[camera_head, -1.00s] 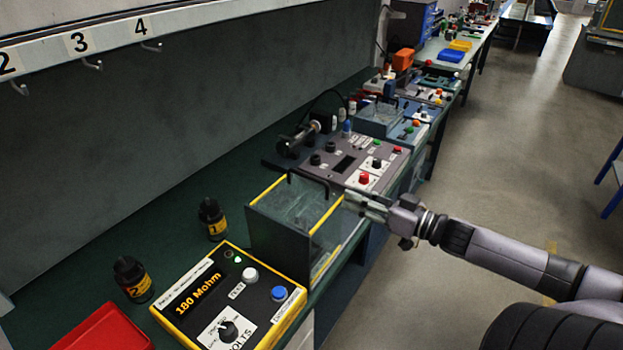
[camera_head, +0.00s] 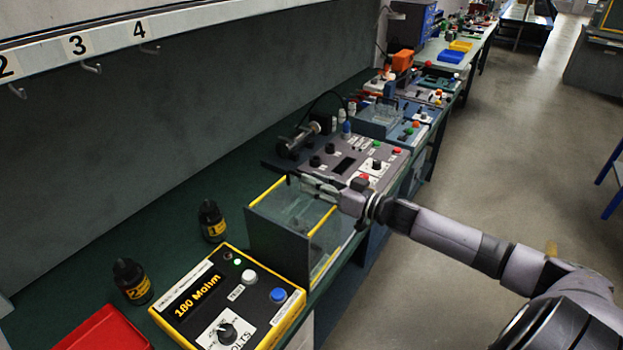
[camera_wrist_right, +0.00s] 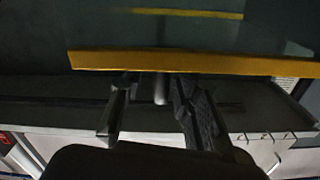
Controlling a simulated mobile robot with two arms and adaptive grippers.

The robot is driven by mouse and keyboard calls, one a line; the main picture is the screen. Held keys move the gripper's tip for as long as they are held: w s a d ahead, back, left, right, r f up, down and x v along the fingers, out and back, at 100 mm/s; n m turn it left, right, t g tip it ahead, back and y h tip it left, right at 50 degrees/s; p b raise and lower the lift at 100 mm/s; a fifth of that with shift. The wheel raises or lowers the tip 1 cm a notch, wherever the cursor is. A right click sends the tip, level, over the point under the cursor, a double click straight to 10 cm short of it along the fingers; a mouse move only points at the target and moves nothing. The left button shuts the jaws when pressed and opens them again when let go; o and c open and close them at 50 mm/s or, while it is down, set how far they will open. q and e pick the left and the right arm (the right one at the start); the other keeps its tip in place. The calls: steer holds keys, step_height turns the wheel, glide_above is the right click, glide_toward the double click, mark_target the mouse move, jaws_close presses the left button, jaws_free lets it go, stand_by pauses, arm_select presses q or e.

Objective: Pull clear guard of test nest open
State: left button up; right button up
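The test nest (camera_head: 275,245) is a dark-walled box with yellow edges and see-through panels, in the middle of the head view. Its clear guard (camera_head: 290,208) lies over the top, and I see no raised lid. A dark handle stands at its far edge, mostly hidden by my right gripper (camera_head: 307,182). In the right wrist view a short grey post, likely the handle (camera_wrist_right: 160,90), shows between the two fingers of the right gripper (camera_wrist_right: 155,88). The fingers are apart, with gaps beside the post. My left gripper is not in view.
A yellow tester (camera_head: 228,300) reading 180 Mohm stands nearest, with two black bottles (camera_head: 212,220) to its left and a red tray (camera_head: 105,332). A grey control panel (camera_head: 350,160) with knobs sits just beyond the nest.

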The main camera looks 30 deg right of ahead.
steer(key=shift+x, duration=0.75)
steer(key=shift+c, duration=0.5)
jaws_close()
